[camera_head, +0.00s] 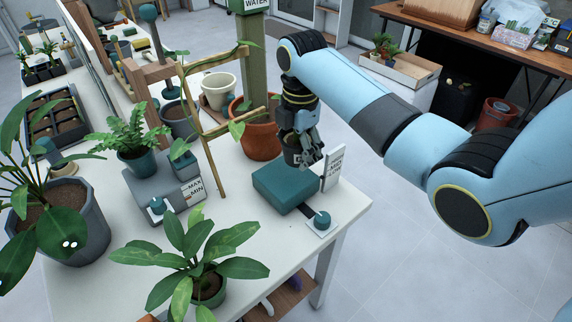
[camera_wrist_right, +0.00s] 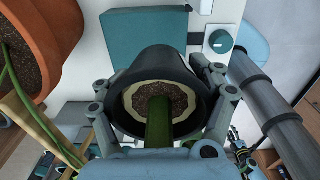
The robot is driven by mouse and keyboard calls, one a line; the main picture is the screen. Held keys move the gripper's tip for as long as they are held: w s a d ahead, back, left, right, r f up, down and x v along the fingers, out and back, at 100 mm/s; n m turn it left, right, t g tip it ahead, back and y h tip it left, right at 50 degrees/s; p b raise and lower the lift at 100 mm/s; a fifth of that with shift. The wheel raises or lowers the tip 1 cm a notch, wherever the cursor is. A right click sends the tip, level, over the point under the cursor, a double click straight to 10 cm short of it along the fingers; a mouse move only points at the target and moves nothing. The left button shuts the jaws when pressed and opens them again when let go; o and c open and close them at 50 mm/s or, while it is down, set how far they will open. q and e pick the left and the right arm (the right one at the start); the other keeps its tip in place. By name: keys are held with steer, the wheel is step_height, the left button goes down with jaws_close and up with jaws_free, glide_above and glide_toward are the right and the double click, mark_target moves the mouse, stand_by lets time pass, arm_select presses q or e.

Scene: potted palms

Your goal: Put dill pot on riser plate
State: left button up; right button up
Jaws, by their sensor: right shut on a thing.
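My right gripper (camera_head: 306,152) is shut on the dill pot (camera_head: 292,157), a small dark pot. The pot hangs just above and behind the teal riser plate (camera_head: 282,190), with its base apart from the plate as far as I can tell. In the right wrist view the fingers clasp both sides of the dark pot (camera_wrist_right: 172,62). Soil and a thick green stem show inside its rim. The riser plate (camera_wrist_right: 145,35) lies beyond it, its top bare. My left gripper is not seen.
A terracotta pot (camera_head: 258,140) with a thick green trunk stands close behind the plate. A white sign (camera_head: 333,167) and a teal knob (camera_head: 321,219) stand beside it. A leafy potted plant (camera_head: 207,285) is in front. The table's right edge is near.

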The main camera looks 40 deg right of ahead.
mark_target(286, 175)
steer(key=shift+w+a+f, duration=0.4)
steer(key=shift+w+f, duration=0.05)
steer(key=shift+w, duration=0.1)
steer(key=shift+w+a+f, duration=0.35)
steer(key=shift+w+f, duration=0.1)
steer(key=shift+w, duration=0.1)
step_height(286, 175, down, 4)
steer(key=shift+r, duration=0.25)
steer(key=shift+f, duration=0.35)
steer(key=o, duration=0.9)
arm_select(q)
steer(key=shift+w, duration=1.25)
arm_select(e)
steer(key=o, duration=0.4)
steer(key=shift+o, duration=0.2)
steer(key=shift+r, duration=0.1)
